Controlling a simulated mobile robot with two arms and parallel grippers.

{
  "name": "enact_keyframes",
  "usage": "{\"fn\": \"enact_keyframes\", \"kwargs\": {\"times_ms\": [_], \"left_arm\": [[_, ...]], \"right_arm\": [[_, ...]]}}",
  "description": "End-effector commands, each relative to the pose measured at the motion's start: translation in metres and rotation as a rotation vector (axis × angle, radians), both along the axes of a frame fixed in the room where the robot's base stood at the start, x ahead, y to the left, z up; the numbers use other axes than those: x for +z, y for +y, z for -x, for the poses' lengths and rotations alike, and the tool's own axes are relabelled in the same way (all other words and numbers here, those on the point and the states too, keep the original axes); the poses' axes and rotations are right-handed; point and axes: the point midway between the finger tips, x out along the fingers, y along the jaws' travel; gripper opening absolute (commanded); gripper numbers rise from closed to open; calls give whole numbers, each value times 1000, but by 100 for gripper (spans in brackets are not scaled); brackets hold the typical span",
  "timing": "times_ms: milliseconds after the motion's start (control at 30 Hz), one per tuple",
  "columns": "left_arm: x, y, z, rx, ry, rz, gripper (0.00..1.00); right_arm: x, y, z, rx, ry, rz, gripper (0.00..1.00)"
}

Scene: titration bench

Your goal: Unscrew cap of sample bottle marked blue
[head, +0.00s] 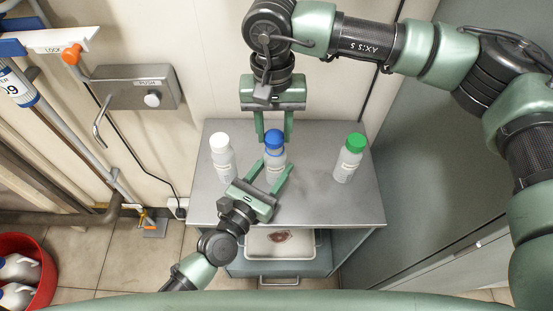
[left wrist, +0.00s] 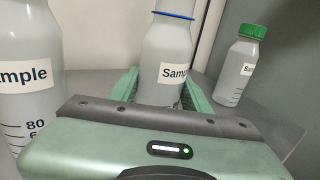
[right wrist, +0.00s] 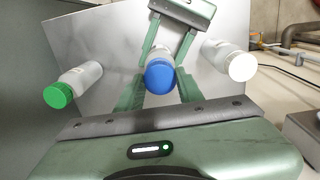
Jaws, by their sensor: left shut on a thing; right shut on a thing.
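The sample bottle with the blue cap (head: 274,160) stands upright in the middle of the grey bench top.
A white-capped bottle (head: 222,160) stands to the left and a green-capped bottle (head: 349,160) to the right on the bench top (head: 315,205). A tray (head: 262,243) sits on the shelf below. A wall-mounted push dispenser (head: 135,87) and a red bucket (head: 40,262) are at left.

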Motion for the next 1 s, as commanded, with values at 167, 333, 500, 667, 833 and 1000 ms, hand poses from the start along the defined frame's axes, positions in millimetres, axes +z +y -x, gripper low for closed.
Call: {"fn": "enact_keyframes", "kwargs": {"times_ms": [167, 333, 500, 667, 833, 1000], "left_arm": [[0, 0, 1, -1, 4, -3, 0], [0, 0, 1, -1, 3, -3, 0], [0, 0, 1, -1, 3, -3, 0], [0, 0, 1, -2, 4, -3, 0], [0, 0, 1, -2, 4, -3, 0], [-1, 0, 1, -3, 5, -3, 0]], "right_arm": [[10, -7, -6, -17, -11, 2, 0], [22, -6, -6, -17, -12, 2, 0], [36, -6, -6, -17, -12, 2, 0], [48, -5, -6, -17, -11, 2, 0], [56, -5, -6, -17, -11, 2, 0], [56, -5, -6, -17, -11, 2, 0]]}}
